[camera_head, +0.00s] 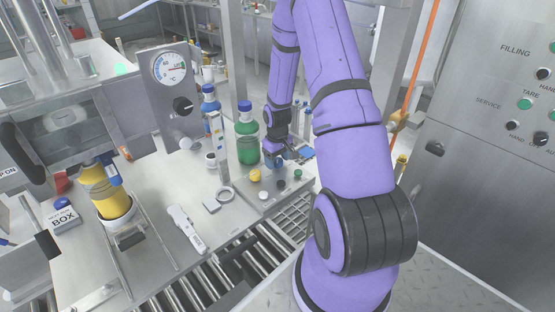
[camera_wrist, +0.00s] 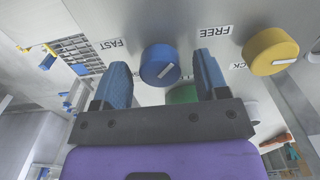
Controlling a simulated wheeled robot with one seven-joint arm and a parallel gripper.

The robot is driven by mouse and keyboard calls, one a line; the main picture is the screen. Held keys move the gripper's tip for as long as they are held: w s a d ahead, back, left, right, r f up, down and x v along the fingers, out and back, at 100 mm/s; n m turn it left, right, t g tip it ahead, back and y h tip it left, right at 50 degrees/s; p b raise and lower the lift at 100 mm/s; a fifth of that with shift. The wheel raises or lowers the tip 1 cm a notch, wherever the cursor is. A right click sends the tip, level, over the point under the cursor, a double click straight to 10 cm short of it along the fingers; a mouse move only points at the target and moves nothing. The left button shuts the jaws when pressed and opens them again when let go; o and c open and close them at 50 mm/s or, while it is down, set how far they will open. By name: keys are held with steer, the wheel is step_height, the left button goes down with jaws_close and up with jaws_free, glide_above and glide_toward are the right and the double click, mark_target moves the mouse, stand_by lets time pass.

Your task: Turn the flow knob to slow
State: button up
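A blue round knob (camera_wrist: 160,65) with a white pointer line is on a pale panel in the wrist view. Its pointer slants toward the upper right and lower left of that picture. A FAST label (camera_wrist: 114,44) reads upside down to its left; no SLOW label is visible. My gripper (camera_wrist: 162,60) is open, its two blue-padded fingers on either side of the knob with visible gaps. I cannot tell whether the fingertips reach down around it. In the head view my gripper (camera_head: 284,156) is over the far part of the small control panel (camera_head: 243,194), hiding the blue knob.
A green knob (camera_wrist: 182,95) is partly hidden by my gripper. A green bottle (camera_head: 247,138) stands close behind the panel. A roller conveyor (camera_head: 262,250) runs in front.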

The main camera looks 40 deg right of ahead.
steer(key=shift+r, duration=0.15)
step_height(320, 180, up, 10)
steer(key=shift+r, duration=0.25)
stand_by(0.4)
stand_by(0.4)
step_height(320, 180, up, 12)
steer(key=t+h, duration=0.1)
glide_above(277, 160)
steer(key=a, duration=0.6)
steer(key=s+a+r+t, duration=0.1)
steer(key=s+a+r, duration=0.4)
steer(key=a+r, duration=0.3)
steer(key=s+a+r+t, duration=0.1)
steer(key=s+a+r, duration=0.4)
steer(key=s, duration=0.3)
steer(key=s+a+r+t+y, duration=0.1)
steer(key=s+a+r+t, duration=0.1)
steer(key=s+a+r, duration=0.3)
steer(key=s+r, duration=0.1)
steer(key=s, duration=0.3)
steer(key=shift+a+r+n, duration=0.2)
steer(key=shift+r+n, duration=0.1)
steer(key=shift+r, duration=0.1)
